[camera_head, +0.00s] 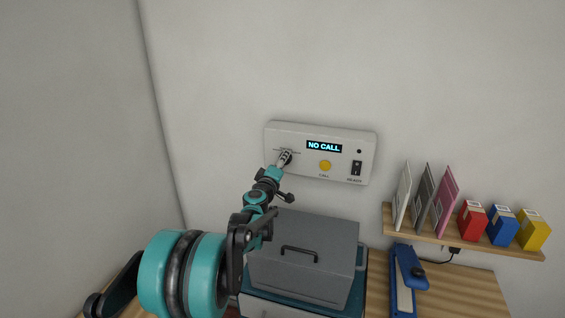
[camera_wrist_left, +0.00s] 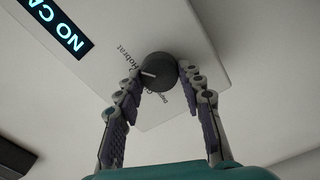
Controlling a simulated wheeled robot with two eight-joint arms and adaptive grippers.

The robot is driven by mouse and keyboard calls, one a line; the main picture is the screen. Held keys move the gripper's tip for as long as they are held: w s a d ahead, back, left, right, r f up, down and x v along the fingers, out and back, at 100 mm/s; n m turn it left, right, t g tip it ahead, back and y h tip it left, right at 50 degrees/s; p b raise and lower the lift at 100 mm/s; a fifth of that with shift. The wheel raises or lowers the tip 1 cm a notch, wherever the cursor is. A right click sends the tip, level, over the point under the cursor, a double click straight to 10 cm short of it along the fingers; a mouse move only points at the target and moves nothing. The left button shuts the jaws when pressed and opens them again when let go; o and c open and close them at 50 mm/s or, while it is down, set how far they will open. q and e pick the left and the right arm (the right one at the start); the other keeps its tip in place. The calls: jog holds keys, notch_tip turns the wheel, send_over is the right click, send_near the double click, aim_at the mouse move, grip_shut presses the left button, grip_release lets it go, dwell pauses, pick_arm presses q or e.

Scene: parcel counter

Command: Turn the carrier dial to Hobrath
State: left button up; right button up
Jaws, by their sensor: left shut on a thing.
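The carrier dial (camera_wrist_left: 160,73) is a dark round knob on the white wall panel (camera_head: 345,170). In the left wrist view its short white pointer line points left in the picture. Printed labels stand around it; one reads "Hobrat" with its end hidden, and others are partly covered by the fingers and the knob. I cannot tell which label the pointer lines up with. My left gripper (camera_wrist_left: 159,70) is shut on the dial, one fingertip on each side of it. It also shows in the head view (camera_head: 285,158) at the panel's left end. My right gripper is not in view.
The panel also has a lit "NO CALL" display (camera_head: 324,147), a yellow call button (camera_head: 325,166) and a black switch (camera_head: 356,168). A grey lidded box (camera_head: 320,235) stands below. A wooden shelf (camera_head: 470,245) with envelopes and small boxes is at right, above a blue tool (camera_head: 408,275).

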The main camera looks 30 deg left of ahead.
pick_arm(q)
jog(key=shift+m, duration=0.7)
jog(key=o, duration=1.2)
jog(key=shift+c, duration=0.2)
jog(key=v, duration=1.2)
jog(key=shift+d, duration=0.1)
